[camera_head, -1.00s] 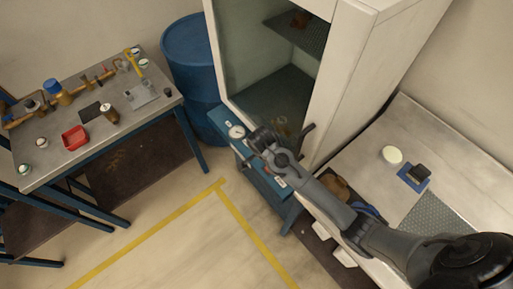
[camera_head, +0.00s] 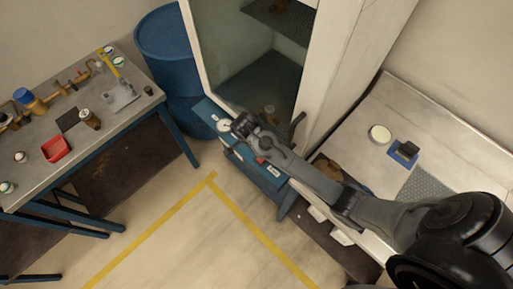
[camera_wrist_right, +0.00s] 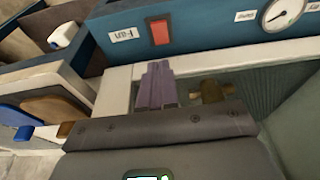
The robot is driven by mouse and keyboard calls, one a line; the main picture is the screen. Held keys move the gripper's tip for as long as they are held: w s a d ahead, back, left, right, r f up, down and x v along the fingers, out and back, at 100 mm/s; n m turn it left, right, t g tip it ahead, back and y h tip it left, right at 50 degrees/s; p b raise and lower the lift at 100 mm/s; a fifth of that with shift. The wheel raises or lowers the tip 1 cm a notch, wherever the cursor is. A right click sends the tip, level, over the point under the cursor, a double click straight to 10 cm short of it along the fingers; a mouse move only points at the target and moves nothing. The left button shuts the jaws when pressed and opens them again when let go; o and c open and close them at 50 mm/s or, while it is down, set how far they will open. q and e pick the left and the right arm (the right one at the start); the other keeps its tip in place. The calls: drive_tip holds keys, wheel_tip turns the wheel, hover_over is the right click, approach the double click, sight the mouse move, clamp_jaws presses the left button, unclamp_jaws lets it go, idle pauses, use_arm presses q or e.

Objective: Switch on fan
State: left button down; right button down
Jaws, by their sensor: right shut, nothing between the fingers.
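The blue panel (camera_head: 270,178) stands below the open cabinet. The right wrist view shows its front (camera_wrist_right: 195,45), with an upside-down "Fan" label (camera_wrist_right: 125,35) next to a red rectangular switch (camera_wrist_right: 160,32). The switch also shows as a small red patch in the head view (camera_head: 261,160), beside my arm. My right gripper (camera_head: 240,124) is over the panel near the gauge. Its fingers (camera_wrist_right: 156,68) are shut and empty, just below the switch in the wrist picture and apparently apart from it. Whether the switch is on cannot be told. My left gripper is not in view.
A round gauge (camera_wrist_right: 283,13) sits on the panel. The cabinet door handle (camera_head: 297,127) is close to my right arm. A blue barrel (camera_head: 170,55) stands behind left. A workbench (camera_head: 35,170) with meters is at left; a right-hand table (camera_head: 350,145) lies beneath my arm.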

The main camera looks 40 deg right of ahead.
sight(259, 161)
drive_tip(key=x, duration=0.7)
drive_tip(key=a+b+x, duration=0.1)
drive_tip(key=x, duration=0.3)
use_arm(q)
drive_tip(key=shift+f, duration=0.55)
use_arm(e)
drive_tip(key=shift+a+f, duration=0.15)
drive_tip(key=shift+f, duration=0.5)
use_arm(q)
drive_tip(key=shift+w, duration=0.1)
